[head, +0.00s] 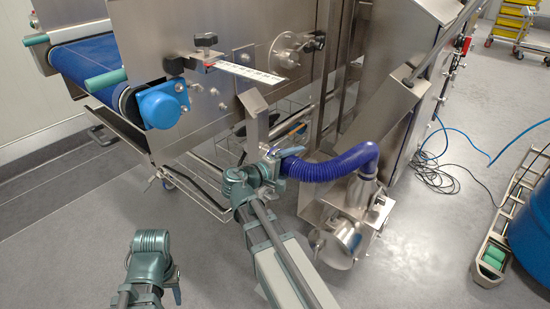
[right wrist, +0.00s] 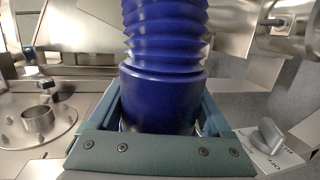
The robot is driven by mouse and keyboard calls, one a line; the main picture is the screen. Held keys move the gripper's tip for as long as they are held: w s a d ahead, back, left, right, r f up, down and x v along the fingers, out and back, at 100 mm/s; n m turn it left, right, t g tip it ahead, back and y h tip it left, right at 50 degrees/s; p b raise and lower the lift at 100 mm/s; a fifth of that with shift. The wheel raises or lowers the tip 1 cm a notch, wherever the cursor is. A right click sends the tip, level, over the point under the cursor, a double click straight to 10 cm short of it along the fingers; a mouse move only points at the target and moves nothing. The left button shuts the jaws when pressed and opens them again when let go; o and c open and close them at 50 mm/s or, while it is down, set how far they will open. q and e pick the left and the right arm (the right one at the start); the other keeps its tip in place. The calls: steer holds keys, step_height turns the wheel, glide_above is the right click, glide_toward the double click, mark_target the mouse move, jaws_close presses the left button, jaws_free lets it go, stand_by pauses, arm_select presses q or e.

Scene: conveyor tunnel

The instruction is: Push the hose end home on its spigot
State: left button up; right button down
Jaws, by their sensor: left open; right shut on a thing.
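The blue ribbed hose (head: 335,166) arches from the steel housing at right to my right gripper (head: 279,163). In the right wrist view my right gripper is shut around the smooth blue cuff of the hose end (right wrist: 160,98), between its teal jaws. The hose mouth is hidden behind the gripper's front bar. A short steel pipe stub, which looks like the spigot (right wrist: 37,118), stands on a round bolted flange at left in that view, apart from the hose end. A similar round flange (head: 290,52) shows on the machine panel. My left gripper (head: 172,283) is low at left, open and empty.
The conveyor with blue belt (head: 88,60) and blue motor (head: 162,105) is at left. A bent steel bracket (head: 254,115) rises beside my right gripper. The steel housing (head: 340,240) stands to its right. A grey knob (right wrist: 270,135) shows at right in the wrist view. Open floor lies in front.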

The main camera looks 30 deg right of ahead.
steer(key=shift+s+d, duration=0.25)
steer(key=shift+s, duration=0.35)
steer(key=shift+s+d, duration=0.2)
steer(key=shift+s, duration=0.4)
steer(key=shift+w+r, duration=0.1)
